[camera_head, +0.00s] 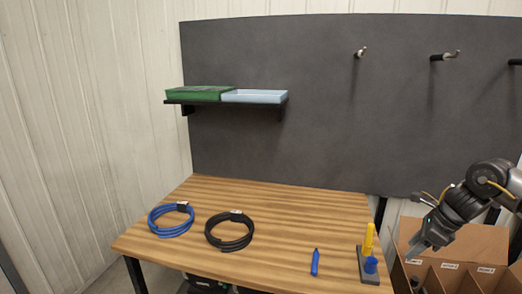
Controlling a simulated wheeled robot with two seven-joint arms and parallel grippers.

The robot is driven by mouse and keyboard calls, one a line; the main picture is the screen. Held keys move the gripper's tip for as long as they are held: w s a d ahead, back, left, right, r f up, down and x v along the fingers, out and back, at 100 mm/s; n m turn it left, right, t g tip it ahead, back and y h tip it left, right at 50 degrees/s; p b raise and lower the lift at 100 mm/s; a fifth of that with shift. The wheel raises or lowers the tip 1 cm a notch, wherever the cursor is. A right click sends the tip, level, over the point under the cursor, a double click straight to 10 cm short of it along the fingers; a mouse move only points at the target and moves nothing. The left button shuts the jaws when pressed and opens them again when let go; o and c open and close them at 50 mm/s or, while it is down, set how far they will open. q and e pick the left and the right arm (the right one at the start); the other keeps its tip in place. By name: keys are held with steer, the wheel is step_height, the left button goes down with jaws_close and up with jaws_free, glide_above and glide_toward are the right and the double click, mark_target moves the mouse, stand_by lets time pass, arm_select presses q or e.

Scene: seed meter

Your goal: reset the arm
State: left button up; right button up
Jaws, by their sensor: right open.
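My right gripper (418,247) is at the right side of the head view, on the arm that comes in from the right edge. It hangs over the near side of the cardboard box, just right of the table. It is open, and I see nothing between its fingers. My left gripper is not in view.
The wooden table (285,215) holds a blue cable coil (171,232), a black cable coil (230,246), a blue marker-like piece (315,262) and a stand with yellow and blue pieces (369,275). A divided cardboard box (470,245) stands right. A shelf (240,106) carries green and pale blue trays.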

steer(key=w+a+f+m+t+y, duration=0.1)
steer(key=a+f+m, duration=0.1)
steer(key=a+f, duration=0.6)
steer(key=w+a+f+m+t, duration=0.15)
steer(key=a+f, duration=0.35)
steer(key=a, duration=0.7)
steer(key=s+a+f+m+t+y, duration=0.1)
steer(key=s+a+f+m, duration=0.15)
steer(key=a+m, duration=0.4)
steer(key=s+a+f+m+t+y, duration=0.1)
steer(key=s+a+f+m+t, duration=0.1)
steer(key=s+a+m, duration=0.45)
steer(key=s+d+f+m+g+h, duration=0.2)
steer(key=s+d+m, duration=0.1)
steer(key=s+m, duration=0.6)
steer(key=s+d+f+m+g+h, duration=0.2)
steer(key=s+d+f+m, duration=0.15)
steer(key=s+m, duration=0.5)
steer(key=s+d+f+m+g+h, duration=0.2)
steer(key=s+d+m, duration=0.2)
steer(key=s+m, duration=0.5)
step_height(320, 180, down, 24)
steer(key=f, duration=0.1)
steer(key=s+d+f+g, duration=0.2)
steer(key=s+f, duration=1.4)
steer(key=s, duration=0.1)
